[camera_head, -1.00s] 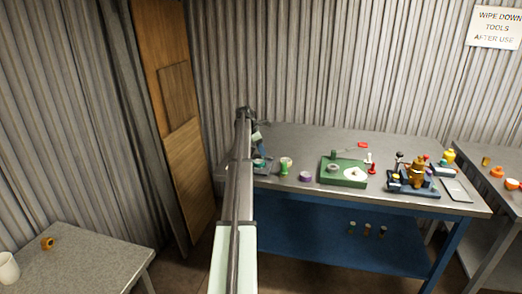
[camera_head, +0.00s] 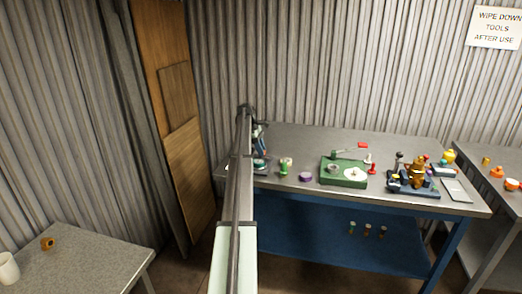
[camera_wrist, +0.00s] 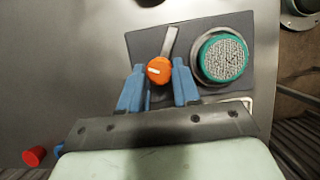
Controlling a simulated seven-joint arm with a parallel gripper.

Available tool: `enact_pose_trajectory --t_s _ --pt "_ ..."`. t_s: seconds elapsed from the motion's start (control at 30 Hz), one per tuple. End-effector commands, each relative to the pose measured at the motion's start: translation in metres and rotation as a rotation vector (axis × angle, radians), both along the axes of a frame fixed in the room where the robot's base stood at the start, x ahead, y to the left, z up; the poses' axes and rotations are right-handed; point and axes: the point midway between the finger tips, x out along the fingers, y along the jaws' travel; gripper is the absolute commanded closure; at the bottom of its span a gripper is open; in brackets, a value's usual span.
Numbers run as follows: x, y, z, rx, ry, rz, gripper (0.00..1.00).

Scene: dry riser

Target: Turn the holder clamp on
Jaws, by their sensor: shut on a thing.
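In the wrist view a dark grey plate (camera_wrist: 138,45) carries an orange knob (camera_wrist: 159,68) with a white mark and a grey lever arm (camera_wrist: 170,41) beyond it. I take the knob and lever for the holder clamp. A round teal-rimmed piece with a speckled grey top (camera_wrist: 222,57) sits in a round seat to the right of the knob. My gripper (camera_wrist: 160,75) has its blue fingers on either side of the orange knob, shut on it. In the head view the arm hides most of the fixture (camera_head: 262,165) at the bench's left end.
On the bench (camera_head: 300,142) a green cup (camera_head: 284,166), a purple ring (camera_head: 305,177), a green fixture (camera_head: 343,181) and a blue fixture (camera_head: 413,192) stand to the right. A red piece (camera_wrist: 35,156) shows in the wrist view's lower left corner.

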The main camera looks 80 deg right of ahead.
Motion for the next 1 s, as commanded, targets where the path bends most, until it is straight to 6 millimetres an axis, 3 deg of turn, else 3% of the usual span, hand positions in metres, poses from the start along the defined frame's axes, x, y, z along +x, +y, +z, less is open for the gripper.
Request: enact_pose_trajectory --t_s 0.5,1.0 --pt "-0.0004 -0.0058 0.0006 0.001 0.0 -0.466 0.99" --pt "-0.002 -0.0064 0.0005 -0.001 -0.001 -0.697 0.99"
